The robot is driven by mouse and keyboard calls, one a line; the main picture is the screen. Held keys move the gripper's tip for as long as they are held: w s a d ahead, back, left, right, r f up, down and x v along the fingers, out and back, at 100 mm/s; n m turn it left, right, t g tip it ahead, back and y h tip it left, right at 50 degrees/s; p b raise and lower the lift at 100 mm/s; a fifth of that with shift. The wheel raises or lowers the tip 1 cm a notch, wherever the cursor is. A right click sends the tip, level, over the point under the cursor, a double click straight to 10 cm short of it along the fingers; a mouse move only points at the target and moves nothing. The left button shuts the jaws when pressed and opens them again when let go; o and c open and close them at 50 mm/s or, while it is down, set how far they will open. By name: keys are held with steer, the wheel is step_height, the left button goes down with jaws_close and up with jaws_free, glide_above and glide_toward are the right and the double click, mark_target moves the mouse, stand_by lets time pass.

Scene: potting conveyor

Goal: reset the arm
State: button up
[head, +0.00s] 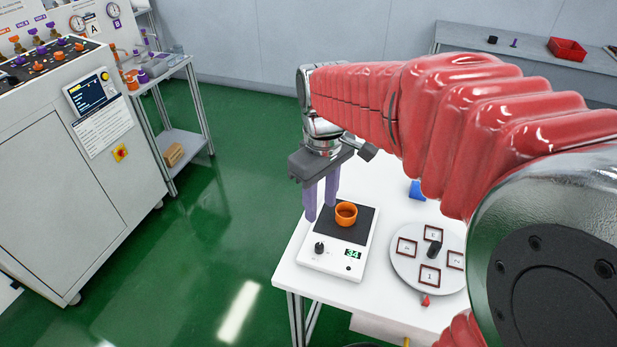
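My gripper (320,215) hangs at the end of my red-sleeved arm, above the back left part of a white table. Its two purple fingers point down and stand apart, with nothing visible between them. The fingers are close to the left and back side of a white scale (338,262) with a black plate. An orange cup (346,214) sits upright on the scale's plate, to the right of the fingers. I cannot tell whether the fingertips touch the scale.
Right of the scale is a round grey disc (408,278) with several square frames and a black knob. A blue object (417,191) lies behind it. A control cabinet (70,170) and a side shelf (183,150) stand left. A back bench (530,55) holds a red tray (568,50).

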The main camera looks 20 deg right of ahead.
stand_by(0.3)
steer(key=s+r+m+t, duration=0.3)
steer(key=s+m+t, duration=0.2)
steer(key=s, duration=0.6)
steer(key=shift+s+a+r+m+t, duration=0.15)
steer(key=shift+a+r+m+t, duration=0.15)
steer(key=shift+m, duration=0.1)
stand_by(0.6)
